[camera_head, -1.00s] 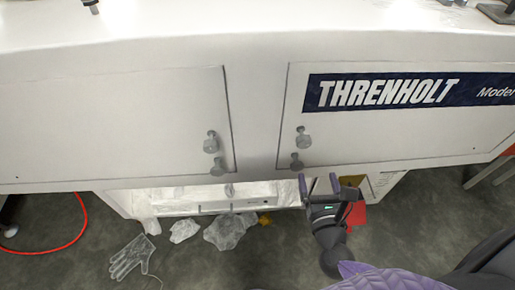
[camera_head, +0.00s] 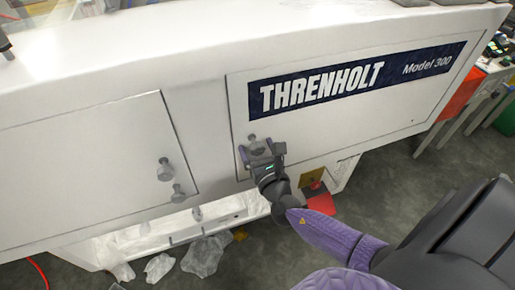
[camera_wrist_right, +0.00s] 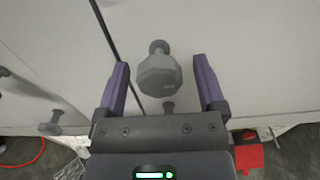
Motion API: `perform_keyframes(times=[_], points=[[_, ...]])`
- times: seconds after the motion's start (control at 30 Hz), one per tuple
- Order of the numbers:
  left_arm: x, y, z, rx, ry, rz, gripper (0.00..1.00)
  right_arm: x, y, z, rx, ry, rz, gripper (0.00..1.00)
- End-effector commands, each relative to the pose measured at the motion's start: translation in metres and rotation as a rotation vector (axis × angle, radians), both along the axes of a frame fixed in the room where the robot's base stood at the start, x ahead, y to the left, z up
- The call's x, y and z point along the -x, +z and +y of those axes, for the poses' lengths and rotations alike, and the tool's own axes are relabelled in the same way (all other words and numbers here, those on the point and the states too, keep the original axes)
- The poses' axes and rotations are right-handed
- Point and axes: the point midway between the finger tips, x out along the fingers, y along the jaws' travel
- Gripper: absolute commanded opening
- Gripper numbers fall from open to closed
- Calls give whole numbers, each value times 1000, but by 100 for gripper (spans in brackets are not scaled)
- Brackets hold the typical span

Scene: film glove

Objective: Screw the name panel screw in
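The white name panel (camera_head: 350,110) carries a dark THRENHOLT label (camera_head: 355,76). One screw head (camera_head: 252,139) shows just above my right gripper (camera_head: 262,151); the gripper covers much of that corner. In the right wrist view, my right gripper (camera_wrist_right: 160,82) is open, with a finger on either side of a grey hexagonal screw head (camera_wrist_right: 159,76). Gaps show on both sides, so the fingers do not touch it. My left gripper is not in view.
A left panel (camera_head: 90,160) has similar grey knobs (camera_head: 165,170) at its right edge. Below is an open white bay with crumpled clear plastic (camera_head: 205,256) on the floor. A red object (camera_head: 320,203) lies under the name panel. A cluttered bench stands at the far right.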

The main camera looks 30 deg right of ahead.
Motion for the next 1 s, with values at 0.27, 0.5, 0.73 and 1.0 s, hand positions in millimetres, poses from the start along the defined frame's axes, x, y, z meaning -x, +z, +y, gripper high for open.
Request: perform_keyframes(times=[0.27,0.5,0.73,1.0], points=[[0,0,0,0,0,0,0,0,0,0,0,0,0,28],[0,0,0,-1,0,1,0,0,0,0,-1,0,0,0],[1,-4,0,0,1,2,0,0,-1,0,-49,0,-12,0],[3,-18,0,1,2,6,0,0,-3,1,-231,0,-56,0]])
